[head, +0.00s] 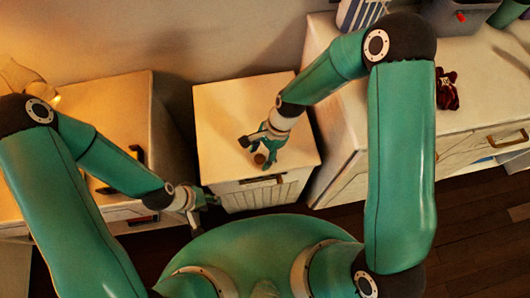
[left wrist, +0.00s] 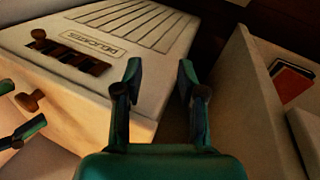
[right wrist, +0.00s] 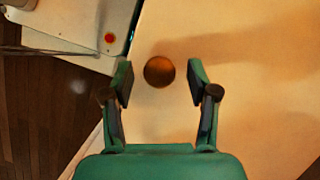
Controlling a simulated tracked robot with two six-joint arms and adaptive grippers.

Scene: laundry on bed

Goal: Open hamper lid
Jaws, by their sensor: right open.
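The white hamper (head: 255,195) stands in the middle of the head view, with its flat lid (head: 230,105) down. A round brown knob (head: 260,158) sits near the lid's front edge. My right gripper (head: 257,152) is open over the knob. In the right wrist view the knob (right wrist: 159,71) shows between the two open fingertips, with gaps on both sides. My left gripper (head: 204,203) is beside the hamper's front left corner. In the left wrist view it (left wrist: 158,75) is open and empty, with the hamper's slatted, labelled front (left wrist: 120,30) to the left.
A wooden nightstand (head: 120,90) with a lit lamp (head: 25,75) stands left of the hamper. A white dresser (head: 345,150) stands close on the right, with a dark red cloth item (head: 447,88) on top. Dark floor (head: 455,215) is clear at the front right.

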